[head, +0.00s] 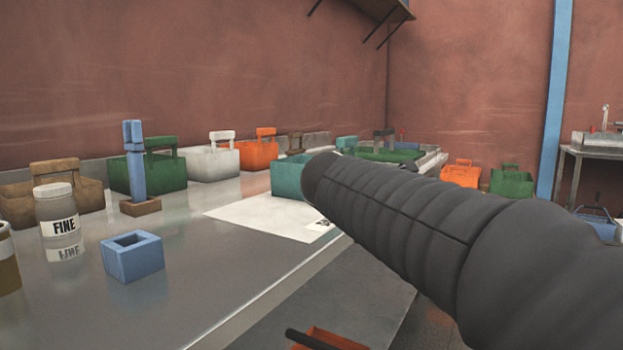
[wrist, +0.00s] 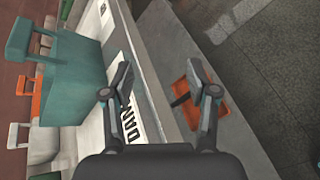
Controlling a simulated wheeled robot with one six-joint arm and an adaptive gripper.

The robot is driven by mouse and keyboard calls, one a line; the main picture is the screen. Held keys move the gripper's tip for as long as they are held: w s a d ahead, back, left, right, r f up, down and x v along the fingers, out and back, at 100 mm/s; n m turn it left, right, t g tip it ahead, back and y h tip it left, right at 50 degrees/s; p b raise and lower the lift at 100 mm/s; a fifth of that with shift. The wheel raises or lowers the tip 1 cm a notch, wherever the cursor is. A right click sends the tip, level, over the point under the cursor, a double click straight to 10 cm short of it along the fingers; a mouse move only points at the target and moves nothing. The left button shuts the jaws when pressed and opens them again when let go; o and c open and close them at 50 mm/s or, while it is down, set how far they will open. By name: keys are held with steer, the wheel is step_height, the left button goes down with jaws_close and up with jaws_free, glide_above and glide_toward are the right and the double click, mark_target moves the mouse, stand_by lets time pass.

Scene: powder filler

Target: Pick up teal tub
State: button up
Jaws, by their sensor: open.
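The teal tub (head: 287,178) stands on the far part of the metal counter, at the back edge of a white sheet. My arm hides its right side in the head view. In the wrist view the teal tub (wrist: 78,75) is at the left, with its handle toward the left edge. My gripper (wrist: 160,80) is open and empty, its two fingers apart. The left finger is close to the tub's near corner in the picture, but the tub is not between the fingers. My gripper is hidden behind my arm in the head view.
On the counter (head: 180,275) stand a FINE jar (head: 58,212), a blue hollow block (head: 132,257), and green (head: 155,172), white (head: 213,162) and orange (head: 258,153) tubs along the wall. An orange tub (wrist: 190,92) sits lower, beyond the counter edge.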

mark_target(340, 143)
steer(key=w+a+r+n+t+h, duration=0.3)
steer(key=w+a+r+n+t, duration=0.2)
steer(key=w+a+r+n, duration=0.65)
steer(key=shift+m, duration=0.95)
steer(key=x, duration=0.6)
steer(key=d+p+x, duration=0.1)
steer(key=x, duration=0.3)
steer(key=shift+s+d+f, duration=0.1)
steer(key=shift+s+f, duration=0.2)
steer(key=shift+s, duration=0.05)
steer(key=shift+p+x, duration=0.75)
steer(key=shift+x, duration=2.2)
steer(key=shift+w, duration=0.1)
jaws_close()
